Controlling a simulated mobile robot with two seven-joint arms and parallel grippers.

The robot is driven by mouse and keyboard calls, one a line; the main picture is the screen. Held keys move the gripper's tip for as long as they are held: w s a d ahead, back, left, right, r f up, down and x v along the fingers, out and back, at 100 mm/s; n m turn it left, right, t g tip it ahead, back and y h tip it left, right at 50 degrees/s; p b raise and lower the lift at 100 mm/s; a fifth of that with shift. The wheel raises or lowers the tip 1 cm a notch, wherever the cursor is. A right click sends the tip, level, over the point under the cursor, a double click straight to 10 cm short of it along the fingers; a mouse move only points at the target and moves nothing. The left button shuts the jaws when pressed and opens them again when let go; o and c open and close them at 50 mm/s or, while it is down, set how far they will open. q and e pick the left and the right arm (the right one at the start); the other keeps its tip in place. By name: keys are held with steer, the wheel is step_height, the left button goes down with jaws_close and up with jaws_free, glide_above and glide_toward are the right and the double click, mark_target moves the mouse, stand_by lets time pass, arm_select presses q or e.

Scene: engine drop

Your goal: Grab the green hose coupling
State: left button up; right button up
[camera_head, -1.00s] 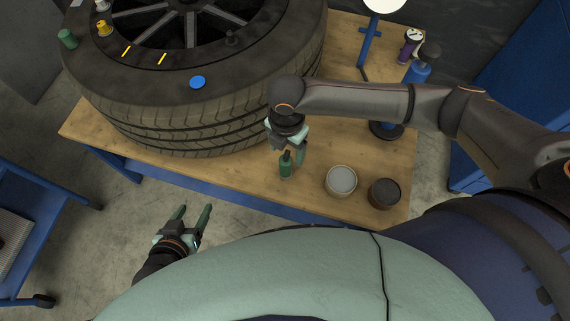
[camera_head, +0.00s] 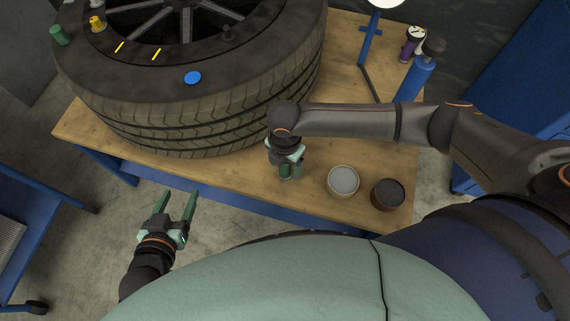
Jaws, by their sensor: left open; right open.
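My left gripper (camera_head: 181,206) is open and empty, in front of the table's edge, over the floor.
A grey-topped tin (camera_head: 343,181) and a dark-topped tin (camera_head: 387,194) stand right of my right gripper. A blue cart (camera_head: 35,235) is left.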

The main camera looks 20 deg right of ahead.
jaws_close()
stand_by(0.5)
